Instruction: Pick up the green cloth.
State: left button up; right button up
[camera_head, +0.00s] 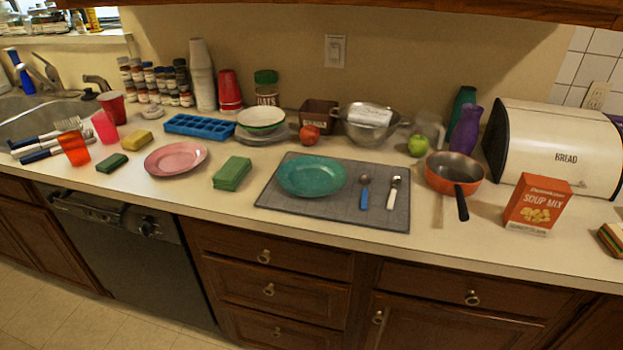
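A green folded cloth (232,173) lies flat on the counter, near its front edge. It is a thick rectangular stack, between the pink plate (176,158) on its left and the grey mat (330,208) on its right, and nothing covers it. A smaller dark green block (112,162), perhaps a sponge, lies further left. Neither of my grippers is in view.
A teal plate (312,176) and two utensils lie on the mat. Behind the cloth are stacked bowls (261,119) and a blue ice tray (200,126). An orange pan (454,172) stands to the right, its handle pointing forward. Bare counter lies in front of the cloth.

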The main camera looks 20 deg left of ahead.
aim_at(228, 177)
jog(key=i+j, duration=0.1)
jog(key=j, duration=0.3)
jog(key=i+j, duration=0.1)
jog(key=j, duration=0.3)
jog(key=i+j, duration=0.1)
jog(key=j, duration=0.3)
jog(key=u, duration=0.05)
